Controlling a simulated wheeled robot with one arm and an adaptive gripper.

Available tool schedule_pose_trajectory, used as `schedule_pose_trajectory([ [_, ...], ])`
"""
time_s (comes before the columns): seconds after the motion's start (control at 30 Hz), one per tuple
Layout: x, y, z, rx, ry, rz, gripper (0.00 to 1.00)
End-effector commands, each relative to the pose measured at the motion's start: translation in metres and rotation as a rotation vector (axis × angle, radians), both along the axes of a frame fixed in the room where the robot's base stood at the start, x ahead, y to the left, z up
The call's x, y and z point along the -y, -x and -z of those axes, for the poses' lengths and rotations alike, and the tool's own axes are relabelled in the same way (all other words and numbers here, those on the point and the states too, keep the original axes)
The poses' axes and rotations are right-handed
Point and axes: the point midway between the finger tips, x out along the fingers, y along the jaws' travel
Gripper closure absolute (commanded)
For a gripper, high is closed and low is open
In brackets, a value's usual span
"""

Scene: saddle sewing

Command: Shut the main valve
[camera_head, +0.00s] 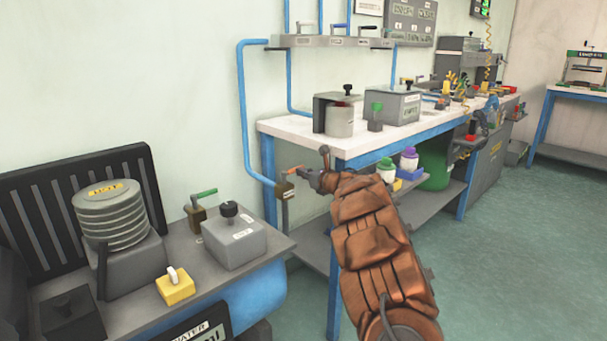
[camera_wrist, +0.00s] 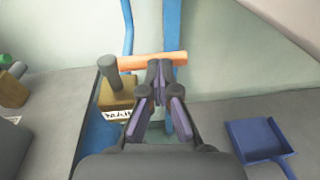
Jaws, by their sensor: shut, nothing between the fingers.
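The main valve (camera_head: 284,190) is a small brown block on the blue pipe, left of the workbench's front corner. Its orange handle (camera_head: 293,171) points out to the right, across the pipe. In the wrist view the handle (camera_wrist: 135,62) lies crosswise above the valve body (camera_wrist: 116,90), which carries a partly hidden white label and has a dark grey knob beside it. My gripper (camera_head: 322,181) is shut and empty at the handle's free end. In the wrist view its fingertips (camera_wrist: 159,68) overlap the handle's right half; whether they touch it I cannot tell.
The workbench (camera_head: 290,124) stands just right of the valve, with its blue leg close to my arm. The floor at right is clear.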

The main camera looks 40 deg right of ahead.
Motion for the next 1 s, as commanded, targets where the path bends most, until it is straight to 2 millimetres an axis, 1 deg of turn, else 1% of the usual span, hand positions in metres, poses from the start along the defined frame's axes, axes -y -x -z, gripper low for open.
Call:
schedule_pose_trajectory([
  [0.03, -0.003, 0.001, -0.001, -0.001, 0.002, -0.004, 1.00],
  [0.17, -0.001, 0.016, -0.004, 0.001, 0.004, -0.001, 1.00],
  [0.3, 0.001, 0.038, -0.004, -0.002, 0.001, 0.006, 1.00],
  [0.7, -0.003, 0.097, -0.012, -0.001, 0.002, 0.008, 1.00],
  [0.83, -0.005, 0.110, -0.014, 0.001, 0.002, 0.004, 1.00],
  [1.0, -0.006, 0.118, -0.015, 0.001, 0.001, 0.002, 1.00],
])
